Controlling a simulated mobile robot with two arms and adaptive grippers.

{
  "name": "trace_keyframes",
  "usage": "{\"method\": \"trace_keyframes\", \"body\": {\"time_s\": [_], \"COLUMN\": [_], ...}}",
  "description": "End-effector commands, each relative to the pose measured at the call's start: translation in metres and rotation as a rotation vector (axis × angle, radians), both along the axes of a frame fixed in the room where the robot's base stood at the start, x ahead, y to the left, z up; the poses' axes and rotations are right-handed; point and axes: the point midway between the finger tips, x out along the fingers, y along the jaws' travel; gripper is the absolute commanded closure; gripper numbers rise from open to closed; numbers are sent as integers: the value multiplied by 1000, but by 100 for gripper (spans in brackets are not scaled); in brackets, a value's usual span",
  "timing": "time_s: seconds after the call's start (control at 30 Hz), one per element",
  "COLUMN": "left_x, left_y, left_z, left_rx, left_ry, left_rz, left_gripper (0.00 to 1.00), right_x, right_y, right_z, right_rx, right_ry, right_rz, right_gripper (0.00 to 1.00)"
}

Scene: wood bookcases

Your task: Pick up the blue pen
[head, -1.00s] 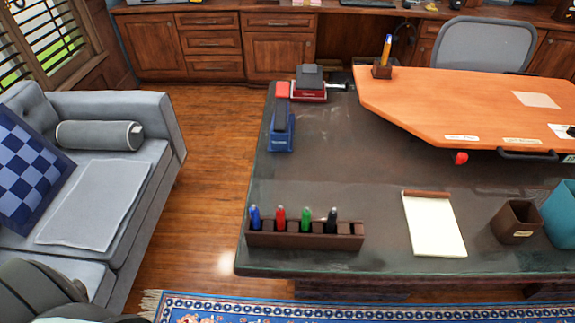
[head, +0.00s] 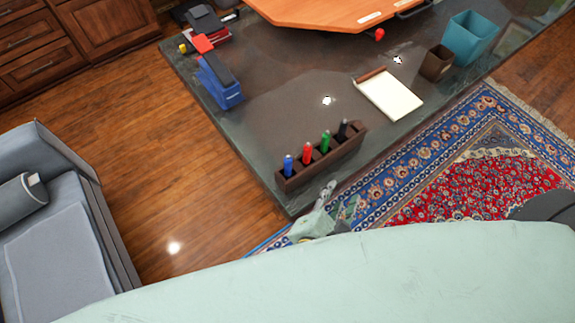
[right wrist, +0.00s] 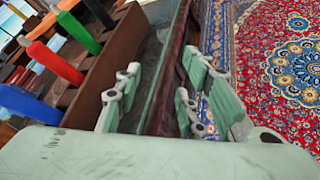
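The blue pen (head: 288,164) stands upright in the left end slot of a dark brown pen holder (head: 342,153) near the desk's front edge. In the right wrist view, the blue pen (right wrist: 28,105) is at the far left, outside my fingers, and the holder (right wrist: 112,70) runs along their left side. My right gripper (head: 326,196) is just in front of the holder, by the desk edge. In the right wrist view, my right gripper (right wrist: 160,95) is open with nothing held; the desk edge shows between its fingers. My left gripper is not in view.
A red pen (head: 306,152), a green pen (head: 324,141) and a black pen (head: 342,129) share the holder. A patterned rug (head: 470,180) lies in front.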

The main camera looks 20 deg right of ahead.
Motion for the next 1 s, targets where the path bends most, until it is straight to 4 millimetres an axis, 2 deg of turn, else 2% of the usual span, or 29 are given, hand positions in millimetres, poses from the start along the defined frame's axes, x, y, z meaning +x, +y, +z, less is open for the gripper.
{"method": "trace_keyframes", "body": {"time_s": [0.1,0.2,0.3,0.4,0.5,0.67,1.0], "left_x": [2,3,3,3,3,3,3], "left_y": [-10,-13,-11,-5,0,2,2], "left_z": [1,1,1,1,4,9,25], "left_rx": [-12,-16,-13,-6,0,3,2], "left_ry": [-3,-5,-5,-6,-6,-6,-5], "left_rz": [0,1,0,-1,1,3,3], "left_gripper": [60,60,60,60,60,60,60], "right_x": [9,14,15,16,23,40,84], "right_y": [40,75,101,116,118,111,98], "right_z": [28,45,58,65,68,69,68], "right_rx": [-267,-460,-593,-668,-696,-696,-694], "right_ry": [25,34,34,31,29,29,28], "right_rz": [176,300,379,419,431,431,432], "right_gripper": [63,63,63,63,63,63,63]}}
